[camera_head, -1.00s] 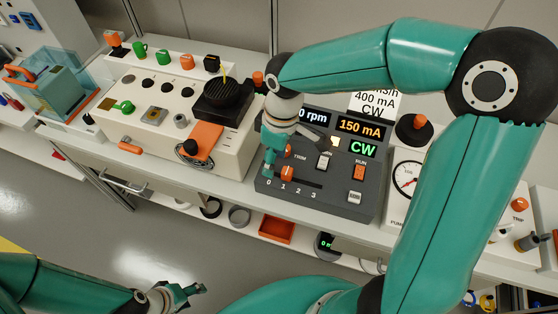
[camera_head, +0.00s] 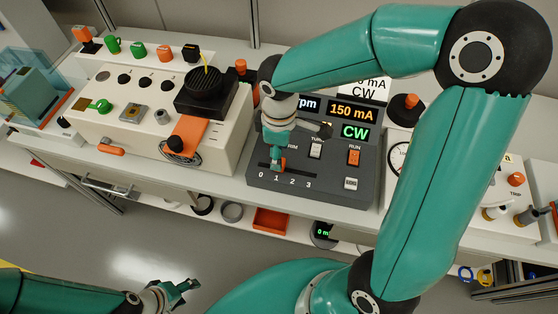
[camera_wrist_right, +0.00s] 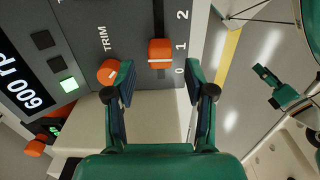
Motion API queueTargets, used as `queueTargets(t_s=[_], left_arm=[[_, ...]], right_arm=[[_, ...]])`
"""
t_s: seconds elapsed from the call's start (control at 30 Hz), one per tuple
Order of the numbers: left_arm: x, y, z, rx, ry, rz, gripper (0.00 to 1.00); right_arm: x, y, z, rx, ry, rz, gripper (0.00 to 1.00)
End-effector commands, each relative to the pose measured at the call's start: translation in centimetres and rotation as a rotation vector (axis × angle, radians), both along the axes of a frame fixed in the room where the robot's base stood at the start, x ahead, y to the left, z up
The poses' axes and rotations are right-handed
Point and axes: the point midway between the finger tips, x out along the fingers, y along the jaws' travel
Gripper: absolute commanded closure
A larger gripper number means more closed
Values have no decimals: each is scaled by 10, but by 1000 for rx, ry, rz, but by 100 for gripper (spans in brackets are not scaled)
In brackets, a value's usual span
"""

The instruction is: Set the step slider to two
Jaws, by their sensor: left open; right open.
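The step slider's orange knob (camera_wrist_right: 160,52) stands beside the 1 mark on the scale of the dark control panel (camera_head: 336,194); the scale runs from 0 to 3. My right gripper (camera_wrist_right: 160,76) is open. Its fingertips straddle the line of the knob, one on each side, with the knob just ahead between them and no clear contact. In the head view my right gripper (camera_head: 277,160) covers part of the knob and slot. My left gripper (camera_head: 184,289) is open and empty, low at the front, away from the panel.
The orange TRIM knob (camera_wrist_right: 106,72) is close to one right fingertip. The panel also has a TURN switch (camera_head: 316,150) and an orange RUN switch (camera_head: 354,157). A white instrument box (camera_head: 140,115) stands left of the panel. A shelf with an orange tray (camera_head: 271,220) lies below.

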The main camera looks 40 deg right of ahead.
Motion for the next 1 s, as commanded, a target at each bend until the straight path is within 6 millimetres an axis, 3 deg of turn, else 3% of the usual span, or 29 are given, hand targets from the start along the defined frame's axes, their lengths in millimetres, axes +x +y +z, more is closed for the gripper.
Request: queueTargets(t_s=[0.1, 0.3, 0.67, 1.0], left_arm=[[0, 0, -2, 0, 0, 0, 46], [0, 0, -4, 0, 0, 0, 46], [0, 0, -4, 0, 0, 0, 46], [0, 0, -4, 0, 0, 0, 46]], right_arm=[[-1, 0, -22, 1, 5, 1, 46], [0, 0, -42, 0, 1, 1, 46], [0, -1, -46, 1, -2, -1, 46], [0, -1, -45, 1, -1, -1, 100]])
